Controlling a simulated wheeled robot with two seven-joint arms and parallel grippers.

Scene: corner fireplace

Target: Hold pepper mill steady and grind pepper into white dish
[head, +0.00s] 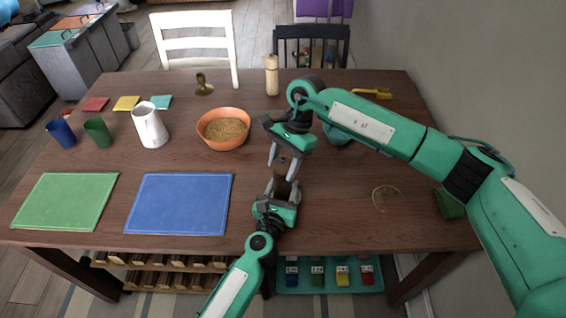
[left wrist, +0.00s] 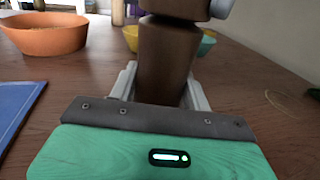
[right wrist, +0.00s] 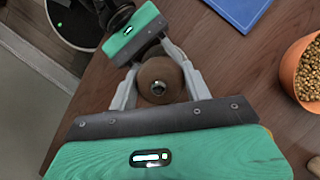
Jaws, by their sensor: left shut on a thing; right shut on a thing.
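A brown pepper mill (head: 285,167) stands upright near the middle front of the table. My left gripper (head: 282,189) is shut on its lower body from the front; the left wrist view shows the mill body (left wrist: 166,60) between the fingers. My right gripper (head: 282,160) is above it, shut on its top; the right wrist view shows the round brown top (right wrist: 160,80) with a small metal knob between the fingers. I cannot make out a white dish in any view.
An orange bowl (head: 223,131) of grain stands to the left behind the mill. A teal bowl (head: 338,137) is partly hidden behind my right arm. A white jug (head: 150,126), blue mat (head: 179,204) and green mat (head: 65,203) lie left. The right front table is mostly clear.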

